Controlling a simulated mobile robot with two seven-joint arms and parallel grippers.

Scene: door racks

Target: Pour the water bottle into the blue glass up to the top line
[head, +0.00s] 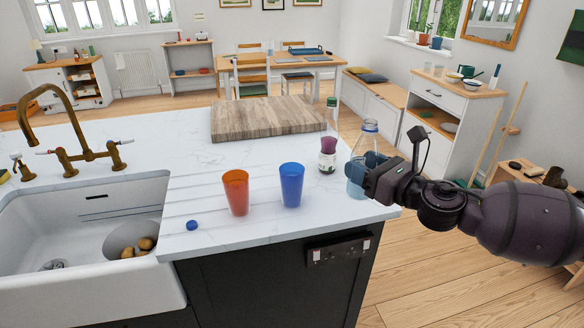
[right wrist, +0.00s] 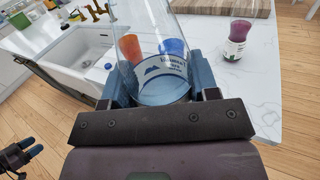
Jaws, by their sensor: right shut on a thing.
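The clear water bottle (head: 367,141) stands upright at the right end of the white counter, and its neck looks uncapped. My right gripper (head: 364,170) is shut on its lower body. In the right wrist view the bottle (right wrist: 166,72) fills the space between the fingers (right wrist: 160,92), with a white and blue label. I cannot tell whether its base touches the counter. The blue glass (head: 291,187) stands upright on the counter, left of the bottle and apart from it. Its lines cannot be made out. My left gripper (right wrist: 24,158) seems to show, dark and small, at the right wrist view's lower left.
An orange glass (head: 236,192) stands just left of the blue one. A wooden board (head: 267,118) lies behind. A small blue cap (head: 192,225) lies near the sink (head: 60,275).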

